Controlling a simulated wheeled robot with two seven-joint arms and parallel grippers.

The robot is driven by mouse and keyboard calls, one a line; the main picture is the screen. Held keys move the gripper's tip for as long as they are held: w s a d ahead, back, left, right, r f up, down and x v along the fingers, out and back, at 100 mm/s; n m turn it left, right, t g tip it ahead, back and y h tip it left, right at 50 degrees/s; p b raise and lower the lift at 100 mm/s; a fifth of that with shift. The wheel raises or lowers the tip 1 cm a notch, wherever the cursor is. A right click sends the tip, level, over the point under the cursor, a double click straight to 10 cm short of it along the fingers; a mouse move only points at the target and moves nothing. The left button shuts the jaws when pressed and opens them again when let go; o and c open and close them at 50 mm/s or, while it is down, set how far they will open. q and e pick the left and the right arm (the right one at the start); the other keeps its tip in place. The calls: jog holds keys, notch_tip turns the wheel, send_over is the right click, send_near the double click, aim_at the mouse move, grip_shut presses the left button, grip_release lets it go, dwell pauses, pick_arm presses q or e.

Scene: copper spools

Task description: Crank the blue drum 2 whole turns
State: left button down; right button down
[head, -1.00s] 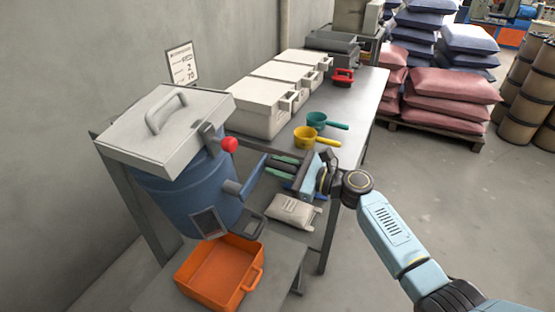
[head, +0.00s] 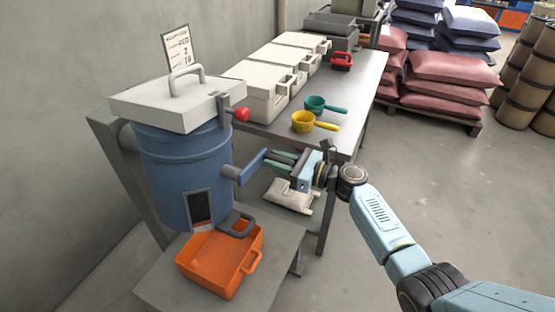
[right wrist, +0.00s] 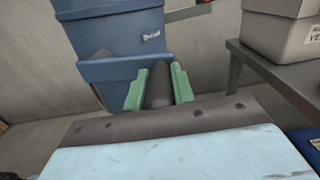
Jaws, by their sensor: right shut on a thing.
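The blue drum (head: 165,165) stands upright at the left, with a pale lid (head: 170,108) on top and a small dark window (head: 200,208) low on its front. Its blue crank arm (head: 252,164) points right and slightly up from the hub. My right gripper (head: 286,160) is at the crank's outer end, its green fingers shut on the dark crank handle (right wrist: 160,90). In the right wrist view the handle sits between both fingers, with the blue crank arm (right wrist: 108,68) just beyond. My left gripper is not in view.
An orange bin (head: 220,265) sits below the drum. A red knob (head: 241,114) is beside the lid. A pale sack (head: 288,195) lies under my gripper. The bench (head: 345,130) behind holds yellow (head: 303,121) and teal (head: 317,104) scoops and white boxes (head: 258,100). A sign (head: 177,47) stands behind.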

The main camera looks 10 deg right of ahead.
jog(key=shift+s+f, duration=0.1)
jog(key=shift+f, duration=0.15)
jog(key=c, duration=1.6)
grip_release()
jog(key=o, duration=0.4)
jog(key=shift+r, duration=0.15)
jog(key=shift+o, duration=0.2)
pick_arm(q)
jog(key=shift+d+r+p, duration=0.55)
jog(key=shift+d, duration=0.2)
pick_arm(e)
jog(key=v, duration=1.3)
jog(key=shift+d, duration=0.2)
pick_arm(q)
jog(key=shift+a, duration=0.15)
